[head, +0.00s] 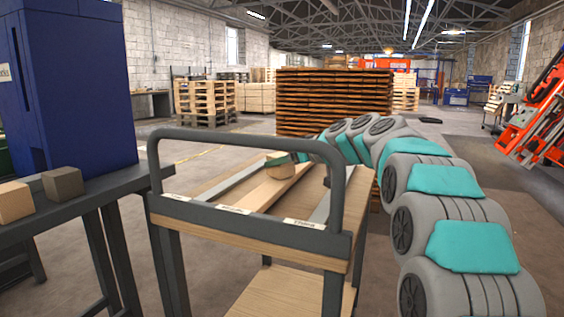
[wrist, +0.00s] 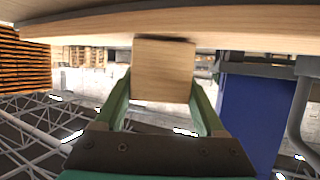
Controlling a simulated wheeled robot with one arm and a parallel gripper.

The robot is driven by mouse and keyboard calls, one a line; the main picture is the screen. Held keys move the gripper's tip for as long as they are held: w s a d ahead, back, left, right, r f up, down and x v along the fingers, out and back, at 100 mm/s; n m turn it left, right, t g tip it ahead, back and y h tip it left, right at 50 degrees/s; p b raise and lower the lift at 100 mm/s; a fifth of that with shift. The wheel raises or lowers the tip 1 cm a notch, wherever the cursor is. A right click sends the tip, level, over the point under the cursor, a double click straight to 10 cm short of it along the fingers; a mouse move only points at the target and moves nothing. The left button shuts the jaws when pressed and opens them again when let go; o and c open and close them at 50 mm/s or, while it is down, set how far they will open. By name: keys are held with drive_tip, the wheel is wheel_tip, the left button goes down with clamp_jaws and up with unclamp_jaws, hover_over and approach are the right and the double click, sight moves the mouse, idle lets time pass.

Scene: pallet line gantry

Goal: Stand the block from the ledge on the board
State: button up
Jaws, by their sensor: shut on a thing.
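A pale wooden block (wrist: 164,70) is between the two green fingers of my gripper (wrist: 162,88), which is shut on it in the wrist view. In the head view the block (head: 281,171) is at the far part of the cart top, over a pale wooden board (head: 262,193), with my gripper (head: 279,162) at it. In the wrist view a wooden surface (wrist: 240,32) runs along the block's end, with a dark shadow between. Whether they touch is hard to tell.
The cart has a grey hoop handle (head: 245,133) at its near side and labels on its front edge. Grey strips flank the board. A dark table (head: 100,182) at left bears a pale block (head: 14,202) and a grey-brown block (head: 62,183). Stacked pallets (head: 333,100) stand behind.

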drive_tip(key=shift+f, duration=0.25)
drive_tip(key=o, duration=1.5)
drive_tip(key=shift+o, duration=0.2)
